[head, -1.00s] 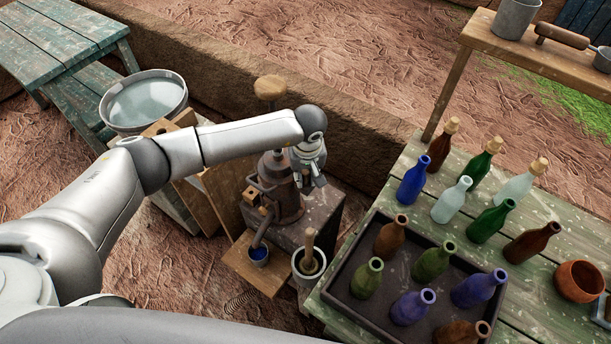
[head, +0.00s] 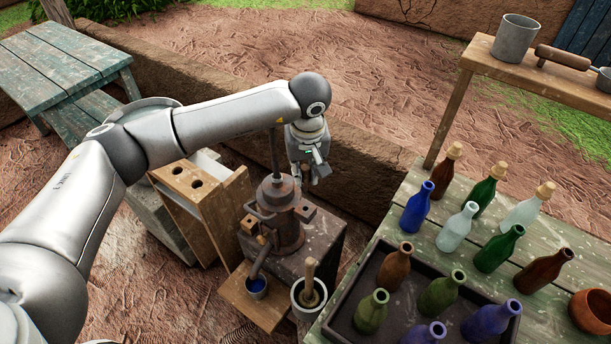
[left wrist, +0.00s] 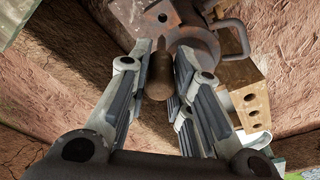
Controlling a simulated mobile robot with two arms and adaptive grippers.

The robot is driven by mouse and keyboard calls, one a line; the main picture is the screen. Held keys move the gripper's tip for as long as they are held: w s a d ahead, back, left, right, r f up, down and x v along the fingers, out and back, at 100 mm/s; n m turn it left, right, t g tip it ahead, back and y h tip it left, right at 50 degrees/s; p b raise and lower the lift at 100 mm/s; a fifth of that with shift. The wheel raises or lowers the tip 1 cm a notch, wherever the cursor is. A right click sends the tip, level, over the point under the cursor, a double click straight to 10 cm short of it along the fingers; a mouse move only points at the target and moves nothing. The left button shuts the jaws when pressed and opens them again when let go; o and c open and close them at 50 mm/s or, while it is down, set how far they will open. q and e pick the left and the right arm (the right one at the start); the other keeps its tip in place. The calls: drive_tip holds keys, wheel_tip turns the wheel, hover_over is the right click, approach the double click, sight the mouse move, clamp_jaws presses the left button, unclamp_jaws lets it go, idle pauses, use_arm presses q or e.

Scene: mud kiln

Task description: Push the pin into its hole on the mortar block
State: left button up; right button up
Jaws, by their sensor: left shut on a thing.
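My left gripper (head: 312,172) is in the air at the back right of the rusty iron press, beside the block under it. In the left wrist view its fingers (left wrist: 160,85) are closed on a brown rounded pin (left wrist: 159,76), whose narrow tip points at the block. The block's top (head: 318,228) is worn and brown-grey. Its corner shows in the left wrist view (left wrist: 130,10), with a small dark hole (left wrist: 163,18) just past the pin's tip. The tip appears apart from the hole; the exact gap is unclear. The pin cannot be made out in the head view. My right gripper is not in view.
The iron press (head: 281,205) stands close by on the block. A wooden stand with holes (head: 200,172) is to its left. A pale mortar with pestle (head: 309,294) stands in front. Bottles and a dark tray (head: 345,300) crowd the green table. A mud wall (head: 365,165) runs behind.

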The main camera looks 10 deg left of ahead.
use_arm(q)
drive_tip(key=shift+r+p, duration=0.5)
drive_tip(key=shift+r, duration=1.7)
